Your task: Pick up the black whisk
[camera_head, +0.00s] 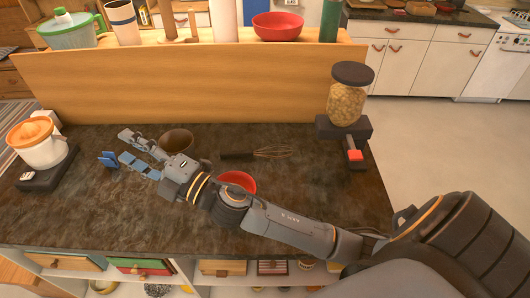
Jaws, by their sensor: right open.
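The black whisk (238,156) lies flat on the dark countertop (300,205), its black handle to the left and its wire loops to the right. My right gripper (127,147) is open, with its fingers pointing left, well to the left of the whisk. No object shows clearly between its fingers. My right arm reaches in from the right, passing in front of the whisk without covering it. My left gripper is not in view.
A red bowl (238,180) sits partly behind my arm, and a brown bowl (177,140) stands beyond the gripper. A jar (346,98) stands on a dark scale at right. A wooden panel (190,88) rises behind the counter.

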